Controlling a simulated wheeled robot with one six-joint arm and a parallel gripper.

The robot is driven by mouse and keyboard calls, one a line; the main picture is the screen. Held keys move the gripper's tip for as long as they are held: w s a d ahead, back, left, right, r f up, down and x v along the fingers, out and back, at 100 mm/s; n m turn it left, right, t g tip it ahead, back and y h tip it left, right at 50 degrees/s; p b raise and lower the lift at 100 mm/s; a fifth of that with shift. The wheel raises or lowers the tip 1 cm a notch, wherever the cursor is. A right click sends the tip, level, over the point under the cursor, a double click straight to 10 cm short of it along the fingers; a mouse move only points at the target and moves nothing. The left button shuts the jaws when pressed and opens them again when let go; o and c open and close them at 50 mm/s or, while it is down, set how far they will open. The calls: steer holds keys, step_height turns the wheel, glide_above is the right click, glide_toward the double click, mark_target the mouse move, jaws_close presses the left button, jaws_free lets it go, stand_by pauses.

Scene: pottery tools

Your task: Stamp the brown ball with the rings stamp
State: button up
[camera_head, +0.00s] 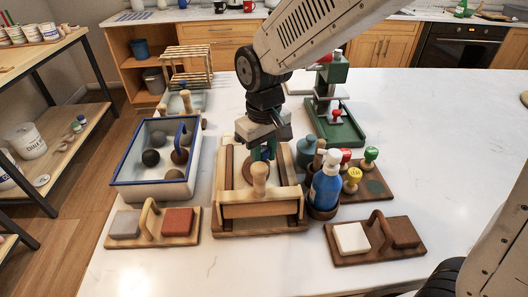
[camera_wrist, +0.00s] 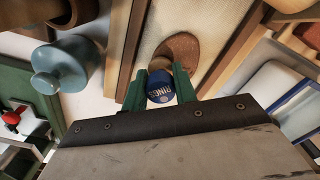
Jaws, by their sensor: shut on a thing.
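My gripper (camera_head: 264,152) is shut on the rings stamp (camera_wrist: 161,93), whose blue top bears the word "RINGS" in the wrist view. The green fingers sit on either side of it. The brown clay (camera_wrist: 184,52) lies on a pale board just past the stamp and looks like a flattened round slab rather than a ball. In the head view this clay (camera_head: 249,173) shows partly, behind a wooden handle and below my fingers, inside the wooden frame (camera_head: 262,224). The stamp's lower end is hidden, so I cannot tell whether it touches the clay.
A blue-rimmed basin (camera_head: 151,188) with dark balls stands left. A blue bottle (camera_head: 327,184) and a board with red, yellow and green stamps (camera_head: 376,192) stand right. A green press (camera_head: 335,122) is behind. Handled block trays (camera_head: 152,240) (camera_head: 376,255) flank the front. The far right table is clear.

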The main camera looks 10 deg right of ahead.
stand_by(0.3)
steer(key=shift+r, duration=3)
